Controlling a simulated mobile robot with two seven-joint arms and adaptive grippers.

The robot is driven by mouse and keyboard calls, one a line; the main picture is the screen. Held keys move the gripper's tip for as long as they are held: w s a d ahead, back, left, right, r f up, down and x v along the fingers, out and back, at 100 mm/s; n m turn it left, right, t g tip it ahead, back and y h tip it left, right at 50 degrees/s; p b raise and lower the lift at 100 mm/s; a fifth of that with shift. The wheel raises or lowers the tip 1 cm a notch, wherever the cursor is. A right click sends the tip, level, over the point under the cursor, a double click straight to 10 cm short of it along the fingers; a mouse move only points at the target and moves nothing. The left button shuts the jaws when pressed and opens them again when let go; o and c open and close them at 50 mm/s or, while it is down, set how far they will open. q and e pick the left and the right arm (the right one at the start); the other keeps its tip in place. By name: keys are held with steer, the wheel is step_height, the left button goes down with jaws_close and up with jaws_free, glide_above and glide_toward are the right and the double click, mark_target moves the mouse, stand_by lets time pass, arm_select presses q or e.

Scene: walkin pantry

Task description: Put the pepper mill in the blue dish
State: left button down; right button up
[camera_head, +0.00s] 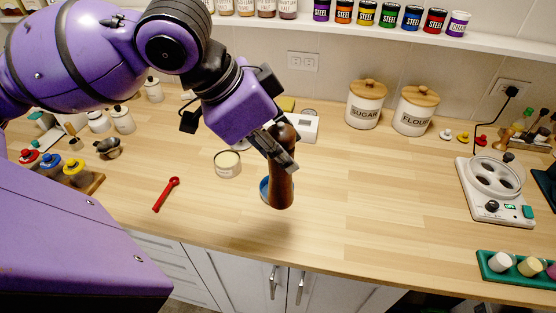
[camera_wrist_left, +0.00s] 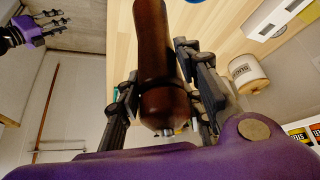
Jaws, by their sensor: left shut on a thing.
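The dark brown wooden pepper mill (camera_head: 281,187) is in my left gripper (camera_head: 283,153), whose fingers are shut around its upper part. It is nearly upright. The wrist view shows the mill (camera_wrist_left: 160,65) between the two fingers of the left gripper (camera_wrist_left: 158,85). The blue dish (camera_head: 264,188) sits on the counter behind the mill, which hides most of it. The mill's lower end appears nearer to me than the dish and looks raised off the counter. My right gripper (camera_wrist_left: 52,30) shows small at the wrist view's upper left, its fingers apart and empty.
A round tin (camera_head: 228,166) stands left of the dish, with a red tool (camera_head: 166,194) farther left. A white scale-like box (camera_head: 301,127) and sugar (camera_head: 366,108) and flour (camera_head: 415,114) canisters stand behind. A white appliance (camera_head: 495,190) is at right. The counter's centre right is clear.

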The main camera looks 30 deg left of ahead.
arm_select(q)
steer(key=w+a+f+b, duration=0.1)
steer(key=w+a+f, duration=0.5)
steer(key=w+f, duration=0.3)
step_height(320, 180, down, 3)
steer(key=shift+w+r, duration=0.1)
steer(key=shift+w, duration=0.3)
arm_select(e)
steer(key=shift+w+d+f, duration=0.2)
steer(key=shift+d+f, duration=0.05)
steer(key=shift+f, duration=0.15)
arm_select(q)
steer(key=shift+d, duration=0.1)
steer(key=c, duration=1.6)
jaws_free()
steer(key=shift+f, duration=0.2)
steer(key=o, duration=0.4)
arm_select(e)
steer(key=shift+a, duration=0.1)
steer(key=shift+a, duration=0.15)
